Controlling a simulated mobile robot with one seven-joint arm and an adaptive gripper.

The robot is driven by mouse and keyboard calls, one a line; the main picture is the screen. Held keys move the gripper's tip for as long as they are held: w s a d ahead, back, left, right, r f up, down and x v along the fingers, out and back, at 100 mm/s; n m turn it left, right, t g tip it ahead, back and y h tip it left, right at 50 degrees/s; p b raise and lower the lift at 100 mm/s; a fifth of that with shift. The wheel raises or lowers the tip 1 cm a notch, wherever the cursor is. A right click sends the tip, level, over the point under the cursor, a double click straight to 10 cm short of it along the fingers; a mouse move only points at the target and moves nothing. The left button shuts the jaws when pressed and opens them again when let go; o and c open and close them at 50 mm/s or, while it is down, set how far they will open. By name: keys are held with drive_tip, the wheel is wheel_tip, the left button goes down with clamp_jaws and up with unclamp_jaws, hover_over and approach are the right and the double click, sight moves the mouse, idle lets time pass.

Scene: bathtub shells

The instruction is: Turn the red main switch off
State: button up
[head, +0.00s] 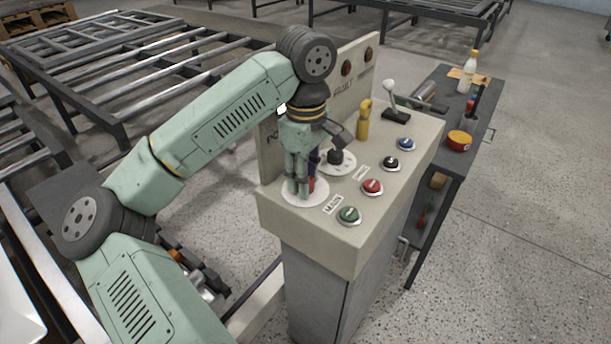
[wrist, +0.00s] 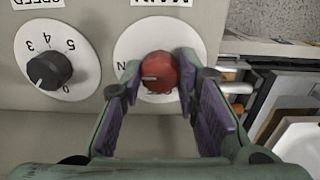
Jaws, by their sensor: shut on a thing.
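The red main switch (wrist: 159,73) is a round knob on a white dial plate (wrist: 126,45) under a label reading MAIN in the wrist view. The knob's pale mark points left, toward lettering that ends in N; the rest of the lettering is hidden. My gripper (wrist: 160,77) is shut on the knob, with a finger on each side.
A black speed knob (wrist: 49,70) with numbers sits beside the switch. The console (head: 385,205) also bears green (head: 349,215), red (head: 372,186), black (head: 391,163) and blue (head: 406,144) buttons, a yellow handle (head: 363,120) and a lever (head: 390,92). An upright panel (head: 352,62) stands behind.

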drive_tip(key=shift+f, duration=0.1)
drive_tip(key=n+b, duration=0.3)
drive_tip(key=shift+f+n+b, duration=0.1)
drive_tip(key=shift+n+b, duration=0.3)
drive_tip(key=n+b, duration=0.2)
drive_tip(key=n, duration=0.2)
drive_tip(key=shift+n+b, duration=0.3)
drive_tip(key=n+b, duration=0.1)
drive_tip(key=n, duration=0.3)
drive_tip(key=shift+n+b, duration=0.3)
drive_tip(key=shift+b, duration=0.05)
drive_tip(key=n+b, duration=0.1)
drive_tip(key=n, duration=0.3)
drive_tip(key=shift+n, duration=0.3)
drive_tip(key=shift+r, duration=0.2)
drive_tip(key=o, duration=1.2)
drive_tip(key=shift+c, duration=0.2)
